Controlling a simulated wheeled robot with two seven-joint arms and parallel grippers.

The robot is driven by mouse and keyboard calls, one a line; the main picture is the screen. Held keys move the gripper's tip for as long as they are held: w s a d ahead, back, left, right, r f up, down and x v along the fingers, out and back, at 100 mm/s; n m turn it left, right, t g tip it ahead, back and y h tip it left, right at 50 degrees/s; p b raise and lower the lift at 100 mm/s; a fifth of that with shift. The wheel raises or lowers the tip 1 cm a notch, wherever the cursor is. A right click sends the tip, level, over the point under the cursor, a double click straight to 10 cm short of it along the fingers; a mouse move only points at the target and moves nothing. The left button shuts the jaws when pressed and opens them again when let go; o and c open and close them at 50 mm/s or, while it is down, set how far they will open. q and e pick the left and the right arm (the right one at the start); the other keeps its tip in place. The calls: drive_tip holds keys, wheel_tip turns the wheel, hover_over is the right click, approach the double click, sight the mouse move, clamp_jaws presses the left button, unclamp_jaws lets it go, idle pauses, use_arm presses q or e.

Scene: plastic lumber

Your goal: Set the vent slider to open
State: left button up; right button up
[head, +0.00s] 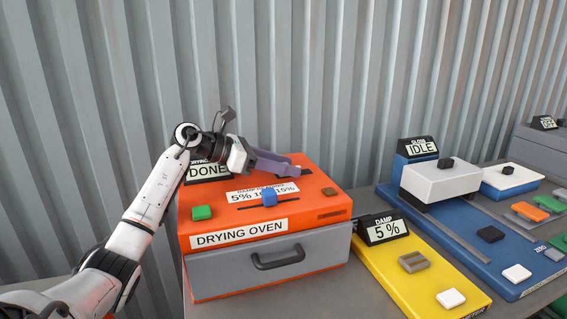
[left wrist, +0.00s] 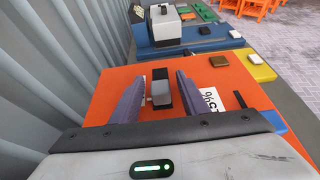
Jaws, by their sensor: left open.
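The orange drying oven (head: 240,218) stands left of centre; its display (head: 208,170) reads DONE. My left gripper (head: 278,163) is over the back of the oven top, with its purple-grey fingers pointing right. In the left wrist view, its open fingers (left wrist: 162,98) stand on either side of a small grey and black block (left wrist: 162,90), apparently the vent slider's knob, with a gap at each side. In the head view the fingers hide this knob; only a dark slot end (head: 304,172) shows beside them. My right gripper is not in view.
A blue slider knob (head: 269,197) sits in the slot by the 5% to 15% label. A green button (head: 202,213) and a brown button (head: 329,191) are on the oven top. The yellow damp meter (head: 432,283) and blue gloss station (head: 497,247) stand to the right. A corrugated wall rises behind.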

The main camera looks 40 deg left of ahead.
use_arm(q)
clamp_jaws()
drive_tip(key=w, duration=0.1)
drive_tip(key=w+d, duration=0.1)
drive_tip(key=w+p, duration=0.1)
drive_tip(key=shift+w+d+r, duration=0.1)
drive_tip(key=shift+d+r, duration=0.05)
drive_tip(key=shift+d, duration=0.15)
drive_tip(key=shift+w+d, duration=0.15)
drive_tip(key=shift+w, duration=0.15)
drive_tip(key=shift+c, duration=2.3)
unclamp_jaws()
drive_tip(key=o, duration=0.5)
drive_tip(key=shift+w, duration=0.15)
drive_tip(key=shift+c, duration=0.2)
